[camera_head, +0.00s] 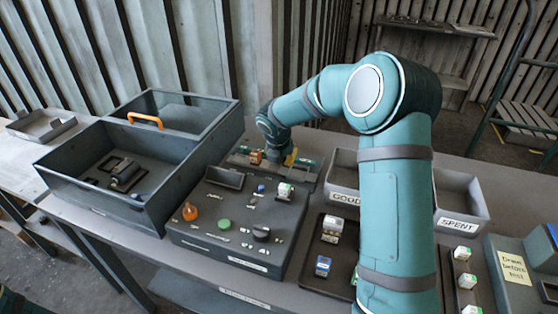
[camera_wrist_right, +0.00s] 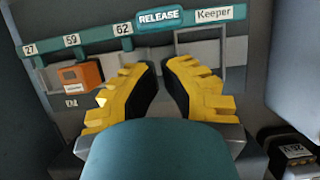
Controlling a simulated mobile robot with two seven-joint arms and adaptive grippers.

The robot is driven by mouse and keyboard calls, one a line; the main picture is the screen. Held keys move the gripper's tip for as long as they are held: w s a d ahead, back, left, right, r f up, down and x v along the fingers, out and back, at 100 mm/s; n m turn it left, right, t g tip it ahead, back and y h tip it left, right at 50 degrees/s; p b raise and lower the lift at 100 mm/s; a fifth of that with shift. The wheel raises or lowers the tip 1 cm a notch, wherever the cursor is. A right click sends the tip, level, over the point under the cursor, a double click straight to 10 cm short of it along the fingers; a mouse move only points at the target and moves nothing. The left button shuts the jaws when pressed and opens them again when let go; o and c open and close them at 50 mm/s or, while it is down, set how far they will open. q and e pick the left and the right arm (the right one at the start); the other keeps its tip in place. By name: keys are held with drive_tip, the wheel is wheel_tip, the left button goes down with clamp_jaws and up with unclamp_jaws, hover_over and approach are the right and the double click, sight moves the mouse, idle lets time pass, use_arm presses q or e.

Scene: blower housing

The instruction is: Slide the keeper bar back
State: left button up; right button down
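In the wrist view a teal bar (camera_wrist_right: 84,48) runs along the top of a grey panel, with tags 27, 59 and 62 and the word RELEASE. A "Keeper" label (camera_wrist_right: 214,13) sits at its right end, above a pale frame (camera_wrist_right: 212,60). I cannot tell exactly which piece is the sliding keeper. My right gripper (camera_wrist_right: 160,70) has yellow and black fingers, a gap between them and nothing visibly held. It is just in front of the panel, below RELEASE. In the head view the right gripper (camera_head: 290,158) is at the back of the dark housing (camera_head: 230,252). My left gripper is not seen.
An orange block (camera_wrist_right: 80,77) sits left of the fingers. The housing top carries an orange knob (camera_head: 190,211), a green button (camera_head: 224,224) and a black knob (camera_head: 261,234). A deep grey bin (camera_head: 100,210) stands left; GOOD (camera_head: 345,199) and SPENT (camera_head: 459,224) bins stand right.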

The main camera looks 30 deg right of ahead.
drive_tip(key=shift+w+d, duration=0.55)
drive_tip(key=shift+d, duration=0.1)
drive_tip(key=shift+w+d+r+p, duration=0.2)
drive_tip(key=shift+w+d+p, duration=0.5)
drive_tip(key=shift+p, duration=0.45)
drive_tip(key=shift+w+d+f+p, duration=0.1)
drive_tip(key=shift+w+d+p, duration=0.25)
drive_tip(key=shift+d+p, duration=0.25)
drive_tip(key=shift+f, duration=0.1)
drive_tip(key=shift+a, duration=0.15)
